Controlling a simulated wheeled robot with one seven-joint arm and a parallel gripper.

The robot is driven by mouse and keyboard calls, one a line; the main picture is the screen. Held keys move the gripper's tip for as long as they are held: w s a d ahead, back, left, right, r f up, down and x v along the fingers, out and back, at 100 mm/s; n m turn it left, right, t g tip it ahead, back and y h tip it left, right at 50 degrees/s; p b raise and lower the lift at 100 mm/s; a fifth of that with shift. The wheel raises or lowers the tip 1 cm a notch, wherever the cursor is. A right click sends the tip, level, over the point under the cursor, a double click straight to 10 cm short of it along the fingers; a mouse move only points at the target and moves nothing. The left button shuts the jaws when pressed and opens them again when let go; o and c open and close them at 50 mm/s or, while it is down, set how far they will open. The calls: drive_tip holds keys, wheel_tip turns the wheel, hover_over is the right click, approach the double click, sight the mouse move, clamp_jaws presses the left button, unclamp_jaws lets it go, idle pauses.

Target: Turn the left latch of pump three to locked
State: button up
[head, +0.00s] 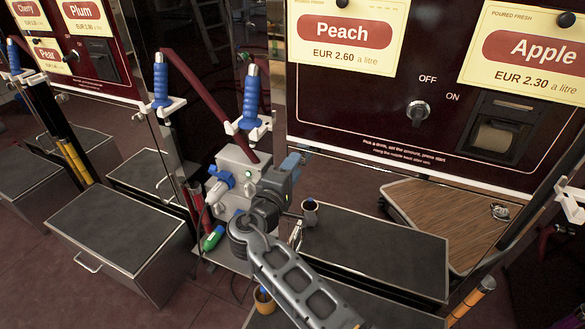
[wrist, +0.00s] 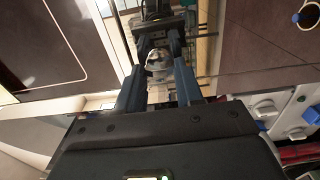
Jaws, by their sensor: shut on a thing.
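The pump with the Peach and Apple labels has a dark red front (head: 400,120); no pump number is readable. My gripper (head: 292,163) is at this front's lower left corner, beside the grey box. In the wrist view, its two blue-grey fingers (wrist: 158,80) are shut on a small rounded, silvery latch (wrist: 158,60). In the head view the latch is hidden by my gripper. Whether the latch stands at locked cannot be read.
A grey box (head: 236,165) with a blue and white fitting stands close left of my gripper. Blue-handled nozzles (head: 251,95) hang above. A dark-topped step (head: 370,245) with a small cup (head: 310,211) is below. A wood-surfaced panel (head: 440,215) lies to the right.

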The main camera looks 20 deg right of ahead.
drive_tip(key=o, duration=1)
drive_tip(key=shift+o, duration=0.2)
drive_tip(key=v, duration=0.7)
drive_tip(key=shift+s+a, duration=0.3)
drive_tip(key=shift+a, duration=0.05)
drive_tip(key=shift+f, duration=0.1)
